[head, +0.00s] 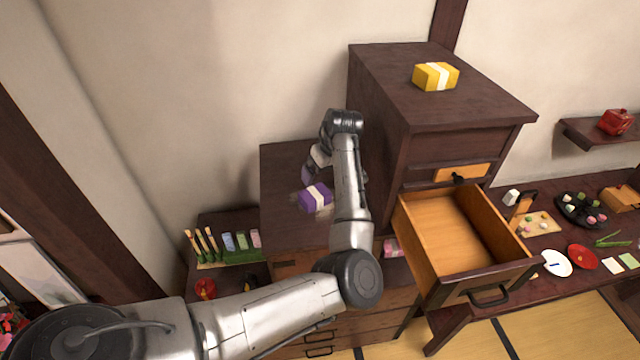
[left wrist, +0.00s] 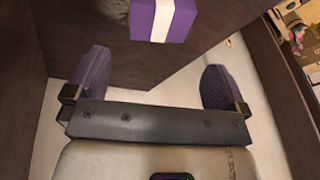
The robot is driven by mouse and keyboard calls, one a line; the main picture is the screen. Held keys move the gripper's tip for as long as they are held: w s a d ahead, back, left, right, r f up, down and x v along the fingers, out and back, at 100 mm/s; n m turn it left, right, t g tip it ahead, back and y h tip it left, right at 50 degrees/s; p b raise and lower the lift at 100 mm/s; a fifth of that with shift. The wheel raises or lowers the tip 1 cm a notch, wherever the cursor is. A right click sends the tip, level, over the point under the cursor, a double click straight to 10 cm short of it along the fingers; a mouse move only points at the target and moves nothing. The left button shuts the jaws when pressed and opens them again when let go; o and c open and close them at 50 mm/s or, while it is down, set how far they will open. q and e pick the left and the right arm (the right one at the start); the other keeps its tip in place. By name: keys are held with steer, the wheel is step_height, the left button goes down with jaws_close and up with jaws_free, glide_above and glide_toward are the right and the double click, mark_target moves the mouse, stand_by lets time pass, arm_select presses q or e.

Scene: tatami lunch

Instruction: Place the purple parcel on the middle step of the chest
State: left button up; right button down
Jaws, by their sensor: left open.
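The purple parcel (head: 314,198) with a white band sits on the middle step (head: 283,162) of the dark wooden chest (head: 380,90). My left gripper (head: 309,172) is over the same step, just behind the parcel, partly hidden by my own arm. In the left wrist view the two purple-padded fingers of my left gripper (left wrist: 156,72) are spread wide with nothing between them. The parcel (left wrist: 145,20) lies beyond the fingertips, apart from them and cut by the top edge. My right gripper is not in view.
A yellow parcel (head: 436,76) sits on the chest's top step. An open, empty drawer (head: 455,230) juts out on the right. A pink parcel (head: 392,247) shows partly behind my arm. The lower left step holds several small items (head: 228,241). A red pot (head: 615,122) stands on a wall shelf.

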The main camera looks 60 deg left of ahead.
arm_select(q)
steer(key=shift+v, duration=1.15)
steer(key=shift+c, duration=0.3)
stand_by(0.4)
